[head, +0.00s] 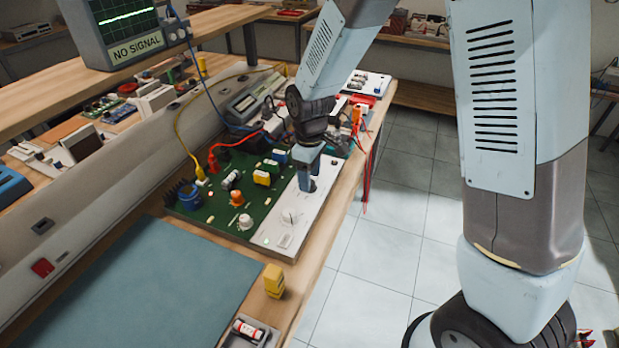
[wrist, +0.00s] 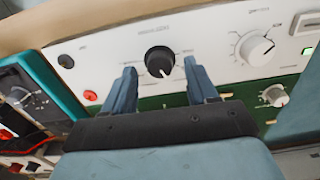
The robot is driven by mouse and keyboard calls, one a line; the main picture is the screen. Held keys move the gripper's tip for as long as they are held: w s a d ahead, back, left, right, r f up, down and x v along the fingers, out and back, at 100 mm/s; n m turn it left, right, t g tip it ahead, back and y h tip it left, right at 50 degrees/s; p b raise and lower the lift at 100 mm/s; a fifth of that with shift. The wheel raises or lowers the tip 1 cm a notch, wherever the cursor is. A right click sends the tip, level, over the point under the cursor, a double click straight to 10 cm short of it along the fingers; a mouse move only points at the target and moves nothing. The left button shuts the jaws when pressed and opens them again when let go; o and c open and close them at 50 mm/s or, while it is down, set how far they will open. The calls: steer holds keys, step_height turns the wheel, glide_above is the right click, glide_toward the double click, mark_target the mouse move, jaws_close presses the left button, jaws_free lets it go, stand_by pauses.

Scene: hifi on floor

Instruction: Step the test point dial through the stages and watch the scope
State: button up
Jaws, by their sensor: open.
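The scope (head: 122,22) stands on the shelf at upper left in the head view, showing a green trace above a label reading "NO SIGNAL". A green circuit board (head: 215,208) lies on the bench with a white control panel (head: 270,238) along its right edge. My gripper (head: 307,180) is over the panel's far part, pointing down. In the wrist view the open fingers (wrist: 163,84) stand either side of a black dial (wrist: 160,61) with a white pointer mark. I cannot tell whether they touch it. The dial's lettering is too blurred to read.
A white knob (wrist: 255,48) and a smaller pale knob (wrist: 274,95) are to the dial's right; a red button (wrist: 90,96) is to its left. A blue-grey mat (head: 150,280), yellow block (head: 273,280) and fuse-like part (head: 247,330) are nearer on the bench. Red cables hang off its right edge.

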steer(key=shift+f, duration=0.65)
steer(key=shift+c, duration=0.2)
steer(key=c, duration=1)
steer(key=shift+m, duration=0.4)
steer(key=m, duration=0.3)
steer(key=shift+w, duration=0.1)
steer(key=shift+m, duration=2)
